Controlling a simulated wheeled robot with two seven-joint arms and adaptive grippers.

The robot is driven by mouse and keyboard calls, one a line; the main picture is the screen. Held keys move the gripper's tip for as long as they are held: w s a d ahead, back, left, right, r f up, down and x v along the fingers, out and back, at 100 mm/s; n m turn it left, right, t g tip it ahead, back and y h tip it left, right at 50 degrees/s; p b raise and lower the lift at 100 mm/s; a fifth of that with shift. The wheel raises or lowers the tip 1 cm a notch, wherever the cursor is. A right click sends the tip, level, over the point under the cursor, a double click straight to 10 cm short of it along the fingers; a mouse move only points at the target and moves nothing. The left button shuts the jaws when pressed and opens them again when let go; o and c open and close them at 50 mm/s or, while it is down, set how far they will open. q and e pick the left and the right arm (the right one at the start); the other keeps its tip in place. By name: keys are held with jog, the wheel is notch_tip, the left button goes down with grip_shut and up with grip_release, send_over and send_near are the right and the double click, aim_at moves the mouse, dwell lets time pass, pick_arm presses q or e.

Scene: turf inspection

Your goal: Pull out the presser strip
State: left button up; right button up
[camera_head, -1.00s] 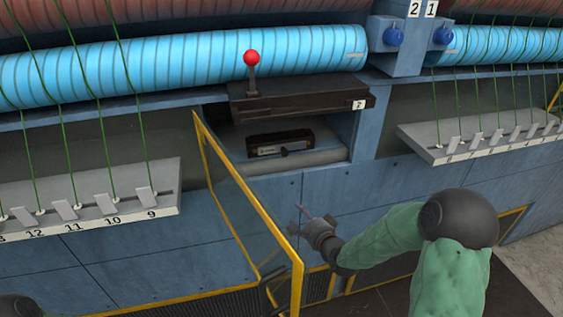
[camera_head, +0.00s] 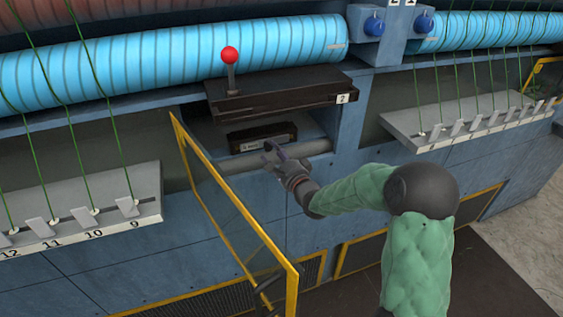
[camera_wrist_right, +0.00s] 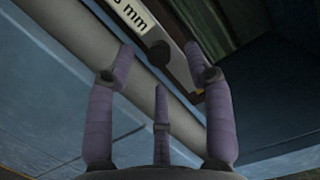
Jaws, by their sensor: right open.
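The presser strip (camera_head: 262,135) is a dark block with a pale label, lying in the recess below the dark plate numbered 2. In the right wrist view its labelled front (camera_wrist_right: 132,14), with part of "mm" legible, and a dark round knob (camera_wrist_right: 158,53) show near the top. My right gripper (camera_head: 270,152) is open and empty, in front of the strip and over the grey roller. In the right wrist view its purple fingers (camera_wrist_right: 160,70) are spread, with the knob beyond and between the tips. No contact is visible. My left gripper is out of view.
The grey roller (camera_head: 230,180) runs along the recess front. A yellow-framed clear guard (camera_head: 238,212) stands open left of my right arm. Above are a dark plate (camera_head: 285,97) and a red-knobbed lever (camera_head: 230,57). Numbered ledges (camera_head: 140,205) flank the recess.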

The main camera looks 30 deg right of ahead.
aim_at(269, 149)
jog(key=shift+w, duration=1.5)
grip_shut()
